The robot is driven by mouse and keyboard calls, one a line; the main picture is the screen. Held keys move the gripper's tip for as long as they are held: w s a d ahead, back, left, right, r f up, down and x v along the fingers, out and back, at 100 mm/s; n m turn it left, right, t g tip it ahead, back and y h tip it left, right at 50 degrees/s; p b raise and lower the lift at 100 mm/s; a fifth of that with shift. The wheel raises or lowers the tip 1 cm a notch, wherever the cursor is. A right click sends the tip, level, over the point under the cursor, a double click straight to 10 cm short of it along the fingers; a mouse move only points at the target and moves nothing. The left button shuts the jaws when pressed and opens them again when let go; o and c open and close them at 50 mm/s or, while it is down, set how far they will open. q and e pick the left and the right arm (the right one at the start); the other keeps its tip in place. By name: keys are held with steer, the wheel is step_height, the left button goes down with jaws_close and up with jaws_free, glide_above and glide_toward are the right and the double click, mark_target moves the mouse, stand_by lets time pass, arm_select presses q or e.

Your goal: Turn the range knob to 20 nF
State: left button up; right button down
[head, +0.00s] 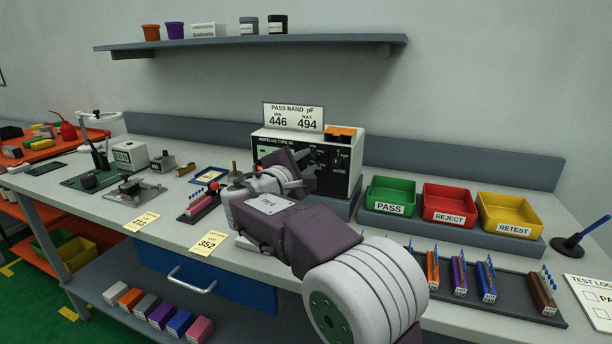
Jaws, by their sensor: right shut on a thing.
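The tester (356,164), a white-topped box with a black front panel, stands at the back middle of the bench. A sign (293,117) on it reads "PASS BAND pF, MIN 446, MAX 494". Small knobs and the word "MODE" show on the right part of its panel. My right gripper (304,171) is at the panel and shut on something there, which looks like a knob. The gripper and arm hide the knob and its scale, so I cannot read the range setting. My left gripper is not in view.
Green PASS (390,209), red REJECT (448,217) and yellow RETEST (507,230) bins stand right of the tester. A dark tray (509,289) with several colored parts lies at the front right. Yellow notes (207,244) and small fixtures (135,191) lie to the left.

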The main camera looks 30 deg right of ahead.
steer(key=shift+f+m+b, duration=0.1)
steer(key=shift+m+b, duration=1.1)
steer(key=shift+m, duration=0.1)
steer(key=c, duration=1.1)
jaws_free()
steer(key=v, duration=0.9)
steer(key=shift+s+p, duration=0.1)
steer(key=shift+p, duration=0.3)
